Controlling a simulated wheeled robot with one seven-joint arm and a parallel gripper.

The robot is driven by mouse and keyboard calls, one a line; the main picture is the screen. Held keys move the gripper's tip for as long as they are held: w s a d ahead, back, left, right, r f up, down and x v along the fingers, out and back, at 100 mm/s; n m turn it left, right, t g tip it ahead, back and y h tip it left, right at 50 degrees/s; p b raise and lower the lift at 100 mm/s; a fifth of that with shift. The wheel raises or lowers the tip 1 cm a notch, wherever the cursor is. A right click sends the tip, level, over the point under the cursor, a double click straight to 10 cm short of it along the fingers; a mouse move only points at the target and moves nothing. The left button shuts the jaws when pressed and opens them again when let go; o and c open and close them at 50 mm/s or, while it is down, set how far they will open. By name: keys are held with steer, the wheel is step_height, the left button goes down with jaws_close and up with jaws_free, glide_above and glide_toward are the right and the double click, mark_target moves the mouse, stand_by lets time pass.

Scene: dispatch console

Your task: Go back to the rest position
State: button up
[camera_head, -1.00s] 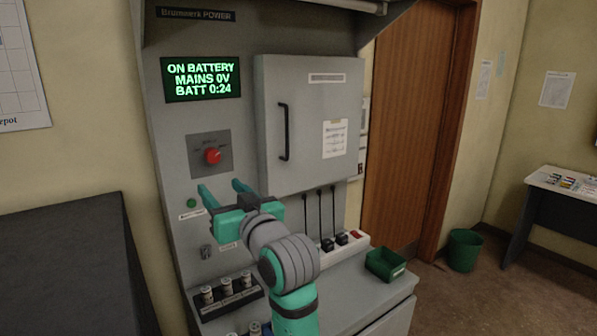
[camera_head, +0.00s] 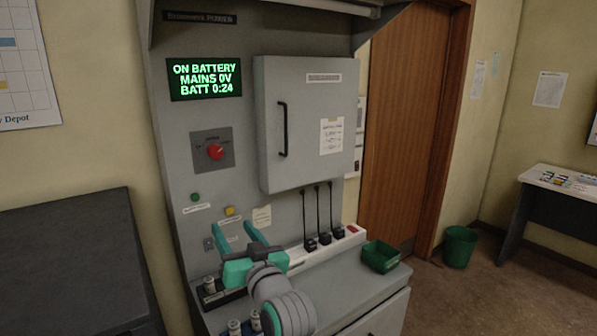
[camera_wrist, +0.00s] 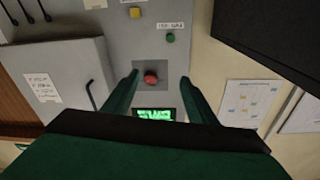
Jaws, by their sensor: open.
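My gripper (camera_head: 243,238) is open with nothing between its teal fingers. In the head view it is low in front of the grey console panel (camera_head: 172,140), over the ledge and partly in front of the fuse row. In the wrist view the open fingers (camera_wrist: 163,85) frame a red knob (camera_wrist: 151,78) and the green-lit display (camera_wrist: 153,114), which lie beyond them on the panel. The display in the head view (camera_head: 204,79) reads "ON BATTERY, MAINS 0V, BATT 0:24". The red knob (camera_head: 215,152) sits on a dark plate below it.
A grey cabinet door (camera_head: 305,120) with a black handle is shut. Below it several black plugs sit in a white strip (camera_head: 300,256). A green tray (camera_head: 381,257) stands on the ledge at right. Cylindrical fuses (camera_head: 234,328) stand at left. A dark cabinet (camera_head: 70,260) is at far left.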

steer(key=s+d+f+m+h, duration=0.1)
steer(key=s+d+f, duration=0.1)
steer(key=f, duration=0.6)
steer(key=s+d+f+m+h, duration=0.2)
steer(key=s+f, duration=0.2)
steer(key=f, duration=0.4)
steer(key=s+d+f+m+t+h, duration=0.1)
steer(key=s+d+f, duration=0.1)
steer(key=f, duration=0.6)
steer(key=shift+s+d+f+m+h, duration=0.25)
steer(key=shift+s+f+m+h, duration=0.05)
steer(key=shift+s+h, duration=0.15)
steer(key=s+d+f+h, duration=0.1)
steer(key=s+d+f, duration=0.1)
steer(key=s+f, duration=0.45)
steer(key=s+d+f+m+g+h, duration=0.1)
steer(key=s+d+f+h, duration=0.15)
steer(key=s, duration=0.75)
steer(key=s+d+f+h, duration=0.1)
steer(key=s+d+f, duration=0.1)
steer(key=s+f, duration=0.55)
steer(key=s+d+r+n, duration=0.1)
steer(key=s+r, duration=0.2)
steer(key=s, duration=1.4)
steer(key=shift+d+r+n+g, duration=0.15)
steer(key=shift+d+n+g, duration=0.15)
steer(key=shift+g, duration=0.1)
